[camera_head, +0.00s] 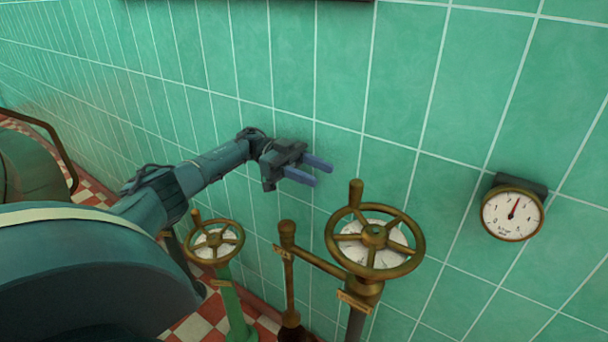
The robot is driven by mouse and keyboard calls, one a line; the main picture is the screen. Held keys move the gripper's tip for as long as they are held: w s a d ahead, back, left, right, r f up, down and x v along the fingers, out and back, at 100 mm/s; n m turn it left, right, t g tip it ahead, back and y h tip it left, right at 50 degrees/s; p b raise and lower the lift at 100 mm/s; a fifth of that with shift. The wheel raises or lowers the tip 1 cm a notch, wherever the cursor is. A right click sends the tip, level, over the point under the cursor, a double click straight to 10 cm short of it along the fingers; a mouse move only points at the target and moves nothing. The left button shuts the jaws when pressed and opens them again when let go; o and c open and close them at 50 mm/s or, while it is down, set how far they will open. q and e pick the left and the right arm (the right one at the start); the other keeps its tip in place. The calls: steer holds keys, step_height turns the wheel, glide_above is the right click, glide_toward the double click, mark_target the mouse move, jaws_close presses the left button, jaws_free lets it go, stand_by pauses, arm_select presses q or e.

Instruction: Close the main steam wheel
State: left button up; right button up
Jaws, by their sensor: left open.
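A large brass handwheel (375,237) with an upright knob on its rim stands at the centre right, over a pale dial plate. A smaller brass handwheel (216,242) sits on a green post to its left. Each has a small label below, too small to read, so I cannot tell by name which is the main steam wheel. My left gripper (318,171) is open and empty, its two blue fingers pointing right. It is up and to the left of the large wheel's knob, apart from it. My right gripper is not in view.
A round pressure gauge (512,214) is on the green tiled wall (420,90) at the right. A brass lever or pipe (289,270) stands between the wheels. A curved dark rail (50,135) is at the far left. The red and white floor (200,325) shows below.

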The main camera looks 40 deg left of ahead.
arm_select(q)
steer(key=a+b, duration=0.1)
steer(key=a, duration=0.2)
steer(key=shift+s, duration=0.1)
stand_by(0.5)
